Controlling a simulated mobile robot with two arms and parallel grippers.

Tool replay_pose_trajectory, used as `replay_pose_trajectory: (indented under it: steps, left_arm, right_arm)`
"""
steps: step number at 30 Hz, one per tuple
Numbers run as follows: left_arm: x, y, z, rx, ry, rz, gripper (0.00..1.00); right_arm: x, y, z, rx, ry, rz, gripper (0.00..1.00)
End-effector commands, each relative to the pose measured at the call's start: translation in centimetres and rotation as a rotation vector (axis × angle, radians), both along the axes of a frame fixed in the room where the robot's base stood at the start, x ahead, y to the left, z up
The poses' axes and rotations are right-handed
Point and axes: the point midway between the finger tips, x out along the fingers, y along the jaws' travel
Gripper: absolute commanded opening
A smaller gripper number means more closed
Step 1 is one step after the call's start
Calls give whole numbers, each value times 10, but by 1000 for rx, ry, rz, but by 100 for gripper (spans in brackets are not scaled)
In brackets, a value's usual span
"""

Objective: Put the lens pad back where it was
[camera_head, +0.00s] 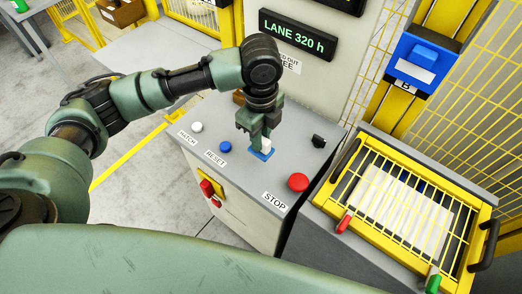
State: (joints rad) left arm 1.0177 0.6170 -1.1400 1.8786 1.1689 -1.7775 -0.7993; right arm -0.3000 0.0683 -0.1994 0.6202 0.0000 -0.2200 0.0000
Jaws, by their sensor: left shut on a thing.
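My left gripper (262,143) points down over the grey console and is shut on a small white piece (267,145), which I take to be the lens pad. The fingers hide part of it. A small flat blue piece (262,155) shows directly below it on the console top (226,126). I cannot tell whether the white piece rests on the blue one, is joined to it or hangs just above it. My right gripper is not in view.
The console has a white button (196,127), a blue button (225,147), a red stop button (298,182) and a black switch (318,141). A yellow barred guard (403,200) is at right. A blue holder (420,64) hangs on the yellow post. The sign panel stands behind.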

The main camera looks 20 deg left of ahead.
Motion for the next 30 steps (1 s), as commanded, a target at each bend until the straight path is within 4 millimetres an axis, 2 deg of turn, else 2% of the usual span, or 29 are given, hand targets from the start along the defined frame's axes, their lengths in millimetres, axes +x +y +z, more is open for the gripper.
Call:
replay_pose_trajectory:
  steps: [3,8,16,27,28,30]
  left_arm:
    - [0,1,-20,2,2,2,0]
    - [0,0,-33,0,1,1,0]
    - [0,0,-70,1,1,1,0]
    - [0,0,-76,0,-1,1,0]
    - [0,0,-76,0,-1,1,28]
    - [0,0,-75,0,-1,1,41]
  right_arm:
    - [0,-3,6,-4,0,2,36]
    - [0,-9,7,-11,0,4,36]
    - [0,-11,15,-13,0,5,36]
    - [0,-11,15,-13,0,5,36]
    - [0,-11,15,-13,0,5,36]
    - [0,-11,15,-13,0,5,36]
